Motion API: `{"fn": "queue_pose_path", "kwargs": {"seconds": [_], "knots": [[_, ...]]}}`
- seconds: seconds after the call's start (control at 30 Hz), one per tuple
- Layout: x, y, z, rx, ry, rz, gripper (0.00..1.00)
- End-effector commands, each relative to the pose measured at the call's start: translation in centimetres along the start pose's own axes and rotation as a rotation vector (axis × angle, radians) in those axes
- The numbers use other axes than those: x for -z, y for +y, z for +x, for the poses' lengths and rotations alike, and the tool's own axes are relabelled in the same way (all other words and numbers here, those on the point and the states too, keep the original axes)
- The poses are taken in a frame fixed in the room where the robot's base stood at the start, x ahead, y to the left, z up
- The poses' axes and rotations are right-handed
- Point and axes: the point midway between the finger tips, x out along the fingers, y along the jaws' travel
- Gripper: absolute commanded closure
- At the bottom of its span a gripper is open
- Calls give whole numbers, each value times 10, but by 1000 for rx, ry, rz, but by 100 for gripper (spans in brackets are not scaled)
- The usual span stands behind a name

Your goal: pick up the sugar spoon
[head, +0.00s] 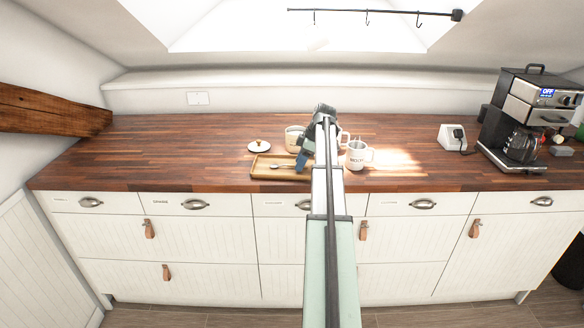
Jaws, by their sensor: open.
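A small spoon (281,166) lies on a wooden tray (262,174) near the front of the wooden counter. I take it to be the sugar spoon. My gripper (301,162) is open, beside the spoon's right end and over the right part of the tray. At this size I cannot tell whether the fingers touch the spoon or hang above it. My arm hides the right end of the tray.
A white lid with a knob (259,146) lies behind the tray. A cream pot (293,139) stands close behind my gripper. A white mug (356,155) stands right of my arm, with another cup partly hidden behind it. A coffee machine (524,112) stands far right. The counter's left side is clear.

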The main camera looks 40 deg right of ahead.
Motion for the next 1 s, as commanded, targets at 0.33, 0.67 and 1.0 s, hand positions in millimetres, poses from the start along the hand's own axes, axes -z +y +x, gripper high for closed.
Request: {"fn": "queue_pose_path", "kwargs": {"seconds": [0.33,0.67,1.0], "knots": [[0,0,0,0,0,0,82],[0,0,0,0,0,0,100],[2,0,-4,0,0,0,100]]}}
